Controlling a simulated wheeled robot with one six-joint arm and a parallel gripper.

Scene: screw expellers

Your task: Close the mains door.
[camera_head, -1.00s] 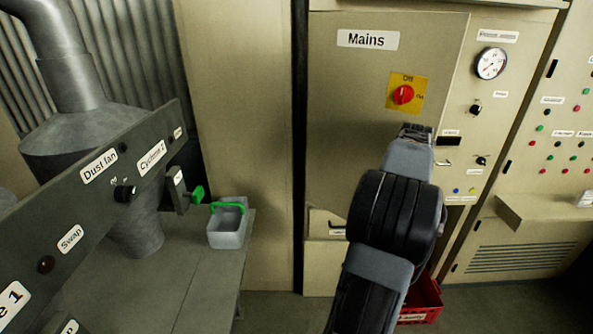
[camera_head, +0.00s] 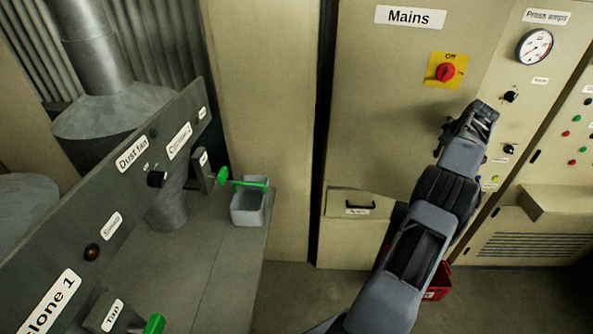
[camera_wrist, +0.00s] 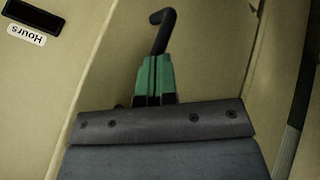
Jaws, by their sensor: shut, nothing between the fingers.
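The mains door (camera_head: 400,110) is the beige cabinet panel labelled "Mains" (camera_head: 410,17). It carries a red rotary switch (camera_head: 446,72) on a yellow plate. The door looks flush or nearly flush with the cabinet front; I cannot tell whether it is fully shut. My gripper (camera_head: 478,118) is in front of the door's right edge and hides part of it. In the wrist view the green fingers (camera_wrist: 154,62) are shut and empty. A black bent handle (camera_wrist: 162,28) shows just beyond the fingertips; I cannot tell whether they touch it.
Right of the door are an ammeter (camera_head: 534,46), knobs and a protruding ledge (camera_head: 555,204). A drawer-like panel with a black handle (camera_head: 360,205) is below. A grey control bench with a small bin (camera_head: 249,207) stands left. A red crate (camera_head: 437,283) is on the floor.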

